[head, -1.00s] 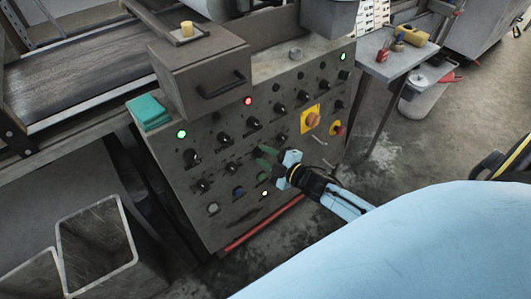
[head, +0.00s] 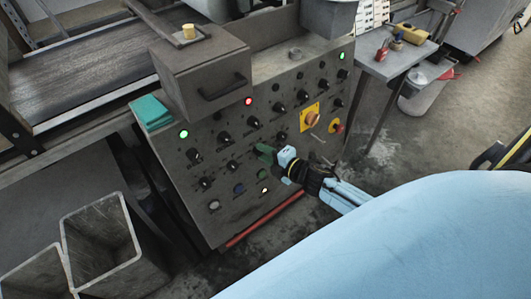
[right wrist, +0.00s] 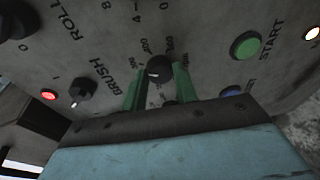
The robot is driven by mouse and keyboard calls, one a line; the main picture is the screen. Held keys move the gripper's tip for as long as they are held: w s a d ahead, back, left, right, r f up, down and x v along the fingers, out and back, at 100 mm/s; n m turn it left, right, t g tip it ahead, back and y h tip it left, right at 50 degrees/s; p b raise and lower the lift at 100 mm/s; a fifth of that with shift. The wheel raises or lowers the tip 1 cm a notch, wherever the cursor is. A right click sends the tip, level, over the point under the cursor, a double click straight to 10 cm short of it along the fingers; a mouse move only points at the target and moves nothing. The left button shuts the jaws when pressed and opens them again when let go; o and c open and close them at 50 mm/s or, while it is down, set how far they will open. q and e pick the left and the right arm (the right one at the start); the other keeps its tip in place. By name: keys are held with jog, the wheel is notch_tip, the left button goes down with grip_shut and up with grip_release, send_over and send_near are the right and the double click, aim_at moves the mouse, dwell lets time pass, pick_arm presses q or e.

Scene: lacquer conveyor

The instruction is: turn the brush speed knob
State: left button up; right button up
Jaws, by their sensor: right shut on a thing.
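The grey control panel (head: 225,205) carries rows of black knobs and lit buttons. My right gripper (head: 266,151) reaches it from the right at mid-height. In the right wrist view its two green fingers (right wrist: 159,80) are shut on a black knob with a pale pointer mark, the brush speed knob (right wrist: 158,68). A numbered scale surrounds this knob, and the word BRUSH is printed to its left. In the head view the fingers hide the knob. My left gripper is not in view.
Nearby in the right wrist view are another black knob (right wrist: 82,94), a green START button (right wrist: 245,45) and a blue button (right wrist: 232,92). A yellow-backed switch (head: 311,117) is farther right on the panel. A drawer-like box with a handle (head: 222,87) juts out above.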

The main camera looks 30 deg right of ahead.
jog(key=o, duration=1)
pick_arm(q)
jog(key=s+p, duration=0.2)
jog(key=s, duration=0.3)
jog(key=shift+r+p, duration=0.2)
jog(key=shift+p, duration=0.1)
pick_arm(e)
jog(key=v, duration=1.3)
jog(key=shift+s, duration=0.25)
